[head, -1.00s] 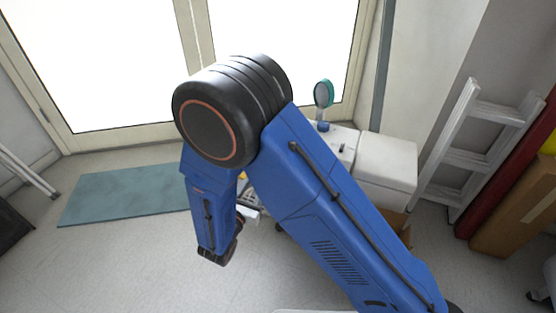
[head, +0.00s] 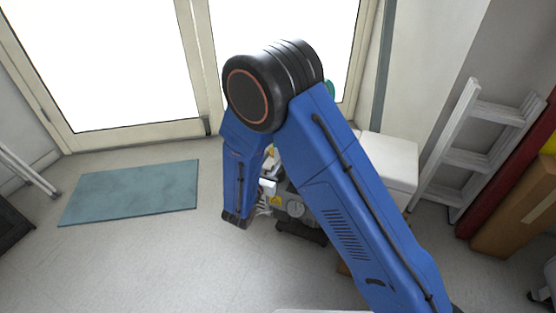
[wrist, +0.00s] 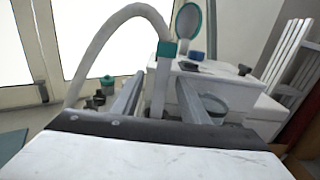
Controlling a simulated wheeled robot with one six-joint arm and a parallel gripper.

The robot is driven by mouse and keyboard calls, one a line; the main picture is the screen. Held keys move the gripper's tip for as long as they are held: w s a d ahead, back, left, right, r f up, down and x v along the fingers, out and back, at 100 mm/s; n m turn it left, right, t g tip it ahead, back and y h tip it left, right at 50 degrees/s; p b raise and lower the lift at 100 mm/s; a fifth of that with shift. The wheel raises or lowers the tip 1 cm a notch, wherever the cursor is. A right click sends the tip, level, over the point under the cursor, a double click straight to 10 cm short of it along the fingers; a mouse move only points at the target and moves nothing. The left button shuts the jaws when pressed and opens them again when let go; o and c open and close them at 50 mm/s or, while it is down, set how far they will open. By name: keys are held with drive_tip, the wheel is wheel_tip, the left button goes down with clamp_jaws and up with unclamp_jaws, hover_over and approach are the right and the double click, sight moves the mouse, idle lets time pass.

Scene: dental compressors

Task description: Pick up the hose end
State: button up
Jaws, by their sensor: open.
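In the wrist view a pale hose (wrist: 97,40) arches up from the left and comes down to the hose end (wrist: 161,70), which has a teal collar. The hose end hangs nearly upright. My gripper (wrist: 160,84) is open, with one finger on each side of the hose end in the picture. I cannot tell whether the hose end is fully between the fingers or a little beyond them, and its lowest part is hidden by the gripper body. In the head view my arm hides the hose end.
A white cabinet (wrist: 222,88) stands just beyond the gripper, with a round teal-rimmed mirror (wrist: 188,22) on it. Grey machinery (head: 296,207) stands beside my arm. A white ladder (head: 466,158) leans at the right. A teal mat (head: 130,193) lies on clear floor at the left.

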drive_tip(key=shift+x, duration=2.4)
drive_tip(key=shift+d, duration=0.2)
clamp_jaws()
drive_tip(key=shift+r, duration=0.15)
